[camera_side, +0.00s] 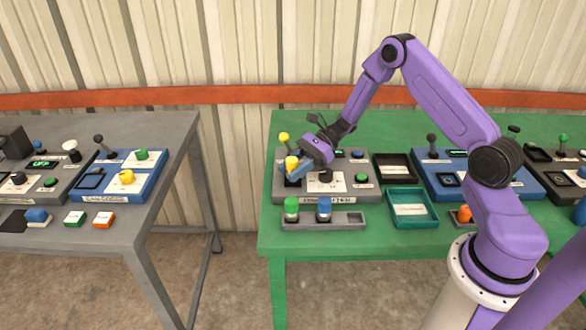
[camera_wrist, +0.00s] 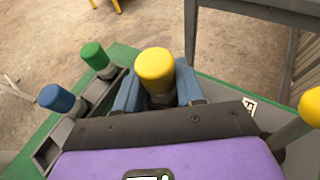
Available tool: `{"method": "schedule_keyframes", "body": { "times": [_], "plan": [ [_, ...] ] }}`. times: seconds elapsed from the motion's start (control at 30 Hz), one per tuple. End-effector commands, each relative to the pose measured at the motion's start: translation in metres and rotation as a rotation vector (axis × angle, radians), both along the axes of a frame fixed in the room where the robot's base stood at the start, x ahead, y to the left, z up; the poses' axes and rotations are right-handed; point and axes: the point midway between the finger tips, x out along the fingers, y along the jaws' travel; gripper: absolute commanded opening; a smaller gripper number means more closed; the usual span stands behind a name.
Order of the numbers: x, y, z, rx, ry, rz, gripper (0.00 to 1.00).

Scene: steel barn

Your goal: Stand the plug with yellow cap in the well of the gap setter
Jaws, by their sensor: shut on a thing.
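The plug with yellow cap (camera_side: 291,162) is upright, held between the blue fingers of my gripper (camera_side: 299,168). In the wrist view its yellow cap (camera_wrist: 154,68) stands between the two fingers (camera_wrist: 158,92), and its grey body shows just below the cap. The plug is over the left part of a grey station (camera_side: 349,196), which I take to be the gap setter; its label is too small to read. A dark spot lies under the plug there. The plug's lower end and the well are hidden, so I cannot tell whether it is inside.
A grey rack (camera_side: 353,218) in front holds a green-capped plug (camera_side: 291,209) and a blue-capped plug (camera_side: 324,209). A yellow-knobbed lever (camera_side: 284,138) rises behind my gripper. Black (camera_side: 380,178) and teal (camera_side: 392,216) trays and a blue station (camera_side: 430,181) stand to the right.

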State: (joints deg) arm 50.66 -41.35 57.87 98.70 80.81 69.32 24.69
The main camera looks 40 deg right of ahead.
Motion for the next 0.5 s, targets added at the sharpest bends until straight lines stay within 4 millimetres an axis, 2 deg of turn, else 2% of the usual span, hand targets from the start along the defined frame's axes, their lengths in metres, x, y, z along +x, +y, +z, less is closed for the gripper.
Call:
{"method": "schedule_keyframes", "body": {
  "times": [0.13,0.17,0.23,0.5],
  "plan": [
    [-0.0001,0.0004,-0.0025,0.000,0.001,0.001,0.08],
    [-0.0001,0.0004,-0.0029,0.000,0.001,0.001,0.41],
    [-0.0001,0.0004,-0.0025,0.000,0.000,0.001,0.64],
    [-0.0001,0.0002,-0.0022,0.000,0.001,0.000,0.64]
  ]
}}
